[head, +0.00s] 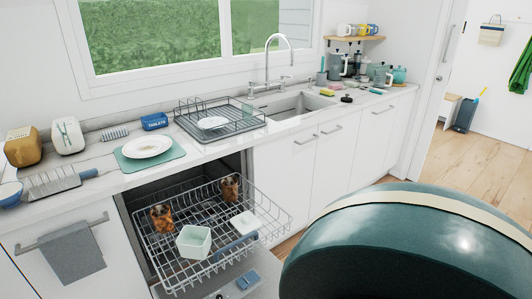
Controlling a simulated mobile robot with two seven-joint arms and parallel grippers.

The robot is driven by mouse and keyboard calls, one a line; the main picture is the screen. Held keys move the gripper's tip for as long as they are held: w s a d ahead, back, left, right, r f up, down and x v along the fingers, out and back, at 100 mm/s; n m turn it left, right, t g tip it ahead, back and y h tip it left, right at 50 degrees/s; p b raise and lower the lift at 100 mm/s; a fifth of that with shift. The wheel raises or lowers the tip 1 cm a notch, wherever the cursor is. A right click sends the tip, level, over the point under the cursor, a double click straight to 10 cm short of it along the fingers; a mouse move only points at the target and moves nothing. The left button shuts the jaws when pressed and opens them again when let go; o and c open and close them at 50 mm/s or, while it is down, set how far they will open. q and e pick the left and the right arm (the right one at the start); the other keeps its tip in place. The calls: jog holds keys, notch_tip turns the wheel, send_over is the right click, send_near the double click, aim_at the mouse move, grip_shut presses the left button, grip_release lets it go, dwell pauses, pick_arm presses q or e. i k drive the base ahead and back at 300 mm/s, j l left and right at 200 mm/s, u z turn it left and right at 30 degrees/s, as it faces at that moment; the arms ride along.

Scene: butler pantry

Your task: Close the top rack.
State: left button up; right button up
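The top rack (262,216) is a white wire rack, pulled well out of the dishwasher opening under the counter. It has a blue-grey handle (236,243) along its front edge. In it are two amber-brown patterned tumblers, one at the left (161,219) and one at the back (230,188). A pale green square cup (194,242) and a white square dish (246,222) also sit in it. Neither of my grippers shows in the head view.
The lowered dishwasher door (240,284) shows partly below the rack. A grey towel (72,252) hangs from the left cabinet. A dish drainer (222,126) and a white plate (148,146) stand on the counter above. The lower right of the view is blocked up close.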

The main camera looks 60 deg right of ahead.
aim_at(255, 234)
jog(key=z, duration=1.55)
jog(key=i+l+z, duration=0.1)
jog(key=i+l, duration=0.15)
jog(key=l, duration=0.2)
jog(key=i+l+z, duration=0.1)
jog(key=i+l, duration=0.2)
jog(key=l, duration=0.1)
